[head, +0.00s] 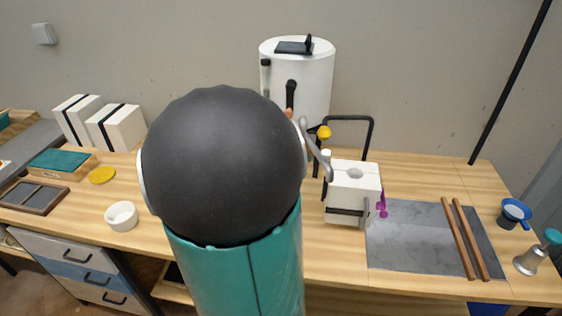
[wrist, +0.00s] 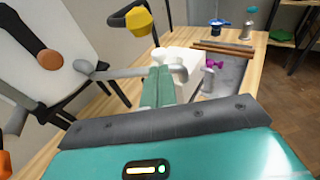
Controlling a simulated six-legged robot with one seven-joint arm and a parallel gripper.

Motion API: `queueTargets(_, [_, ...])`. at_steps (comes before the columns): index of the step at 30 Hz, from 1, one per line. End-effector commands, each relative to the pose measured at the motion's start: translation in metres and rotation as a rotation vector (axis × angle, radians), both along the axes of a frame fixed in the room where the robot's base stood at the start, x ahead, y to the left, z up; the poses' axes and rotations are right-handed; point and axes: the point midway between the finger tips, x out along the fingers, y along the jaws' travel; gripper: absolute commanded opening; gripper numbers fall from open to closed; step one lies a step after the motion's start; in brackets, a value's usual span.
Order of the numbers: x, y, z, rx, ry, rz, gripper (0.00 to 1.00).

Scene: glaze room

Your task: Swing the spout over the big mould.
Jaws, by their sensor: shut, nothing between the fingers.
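The grey bent spout (head: 318,150) comes from the white tank (head: 305,75) and slants down to the left edge of the big mould (head: 353,185), a white strapped block with a round hollow on top. In the wrist view the spout (wrist: 115,73) runs from the left toward my gripper (wrist: 160,72). My gripper is shut and empty, its greenish fingers close to the spout's end; I cannot tell whether they touch. The mould (wrist: 182,58) shows just beyond the fingers and is partly hidden by them. In the head view my arm hides the gripper.
A black pipe frame (head: 350,118) and a yellow knob (head: 324,132) stand behind the mould. To the right are purple clamps (head: 382,205), a grey slab (head: 410,238) and brown sticks (head: 460,240). A white bowl (head: 121,216) stands at the left.

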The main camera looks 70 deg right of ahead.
Motion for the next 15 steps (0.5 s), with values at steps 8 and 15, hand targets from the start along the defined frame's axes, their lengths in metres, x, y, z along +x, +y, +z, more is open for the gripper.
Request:
queueTargets(8, [-0.024,-0.027,-0.006,-0.001,-0.001,-0.001,0.0])
queueTargets(15, [-0.026,-0.03,-0.006,0.0,0.0,0.002,0.0])
